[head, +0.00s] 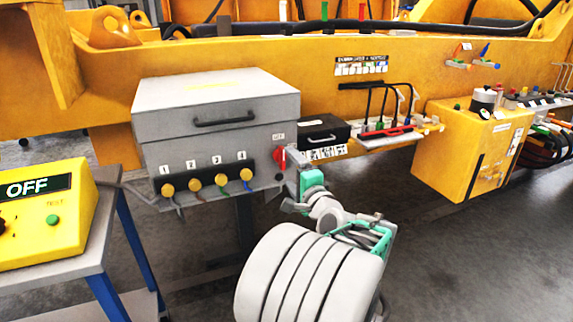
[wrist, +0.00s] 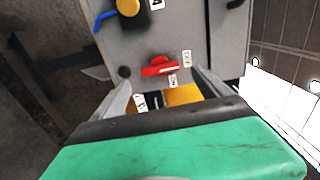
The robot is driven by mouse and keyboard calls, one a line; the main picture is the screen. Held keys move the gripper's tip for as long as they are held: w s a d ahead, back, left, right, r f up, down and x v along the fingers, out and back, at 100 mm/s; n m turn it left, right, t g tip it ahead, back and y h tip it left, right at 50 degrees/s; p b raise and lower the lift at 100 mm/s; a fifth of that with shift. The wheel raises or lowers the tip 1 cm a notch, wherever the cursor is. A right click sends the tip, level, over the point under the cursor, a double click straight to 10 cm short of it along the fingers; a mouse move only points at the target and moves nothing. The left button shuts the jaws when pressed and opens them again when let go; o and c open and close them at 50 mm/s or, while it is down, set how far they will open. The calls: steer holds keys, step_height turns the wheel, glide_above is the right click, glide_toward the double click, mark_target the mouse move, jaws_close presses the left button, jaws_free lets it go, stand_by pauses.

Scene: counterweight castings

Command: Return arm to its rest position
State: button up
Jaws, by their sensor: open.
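My gripper (head: 287,180) is at the lower right corner of the grey control box (head: 215,140), close to a red rotary switch (head: 280,155) on its front. In the wrist view the two fingers (wrist: 165,92) are spread apart with nothing between them, and the red switch (wrist: 160,67) shows just beyond the fingertips. White labels surround the switch; their text is too small to read. I cannot tell whether a finger touches the box. My arm reaches up from the bottom centre of the head view.
Yellow knobs (head: 194,183) line the box front under a handled lid. A yellow tester reading OFF (head: 42,215) stands on a cart at left. A black case (head: 325,138), a tool shelf (head: 385,130) and a yellow cabinet (head: 470,150) are at right. Floor at lower right is clear.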

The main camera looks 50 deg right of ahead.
steer(key=shift+v, duration=1.1)
steer(key=w+a+f+n+g+y+p, duration=0.15)
steer(key=w+a+n+y+p, duration=0.4)
steer(key=a, duration=0.75)
steer(key=w+a+f+n+g+y+p, duration=0.1)
steer(key=w+a+n+g+y+p, duration=0.2)
steer(key=w+a+n, duration=0.7)
steer(key=s+a+r+n+g+p, duration=0.1)
steer(key=s+a+n+g+p, duration=0.6)
steer(key=s+a, duration=0.9)
steer(key=a+n, duration=0.1)
steer(key=a, duration=0.3)
steer(key=shift+a+r+n+g+y, duration=0.2)
steer(key=shift+a+n+g+y, duration=0.05)
steer(key=shift+n+g+y, duration=0.1)
steer(key=shift+c, duration=0.2)
